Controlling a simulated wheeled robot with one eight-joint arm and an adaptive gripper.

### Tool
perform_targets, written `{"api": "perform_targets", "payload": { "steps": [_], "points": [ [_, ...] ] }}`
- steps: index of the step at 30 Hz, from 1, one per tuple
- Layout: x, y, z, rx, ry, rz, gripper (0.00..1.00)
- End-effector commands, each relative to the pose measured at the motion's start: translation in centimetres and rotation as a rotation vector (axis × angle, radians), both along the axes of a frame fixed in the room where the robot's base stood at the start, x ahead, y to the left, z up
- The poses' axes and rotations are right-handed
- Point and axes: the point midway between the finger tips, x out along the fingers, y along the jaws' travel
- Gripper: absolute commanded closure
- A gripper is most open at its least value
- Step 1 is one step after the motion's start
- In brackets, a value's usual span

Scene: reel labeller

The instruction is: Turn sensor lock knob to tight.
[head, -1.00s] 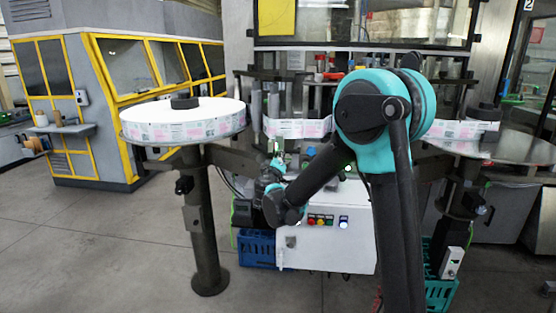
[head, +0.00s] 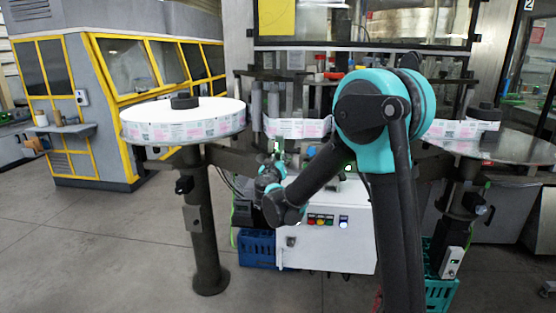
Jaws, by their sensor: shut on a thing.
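My gripper (head: 278,150) is small and far off in the head view, at the front of the labelling machine, below the label web (head: 298,128). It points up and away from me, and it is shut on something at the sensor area. The sensor lock knob cannot be made out as a separate thing; my gripper and wrist cover that spot. Its mark and how far it is turned cannot be read.
A large label reel (head: 185,120) lies on a round stand at the left. Another reel plate (head: 515,148) is at the right. A white control box (head: 325,245) with coloured buttons sits under the gripper. Blue (head: 257,248) and teal (head: 440,294) crates stand low. Floor at the left is clear.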

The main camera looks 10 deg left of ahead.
Motion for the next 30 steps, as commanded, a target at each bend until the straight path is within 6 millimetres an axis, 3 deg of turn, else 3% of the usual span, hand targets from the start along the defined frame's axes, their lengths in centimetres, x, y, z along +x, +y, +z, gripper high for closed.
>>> {"api": "perform_targets", "payload": {
  "steps": [11,12,17,26,30],
  "points": [
    [-0.1,0.0,-0.1,0.007,0.001,0.002,1.0],
    [-0.1,0.0,-0.1,0.007,0.001,0.002,0.77],
    [-0.1,0.0,-0.1,0.006,0.001,0.001,0.57],
    [-0.1,0.0,0.0,0.004,0.0,0.001,0.57],
    [-1.2,0.1,0.0,0.004,0.0,0.002,0.57]
  ]
}}
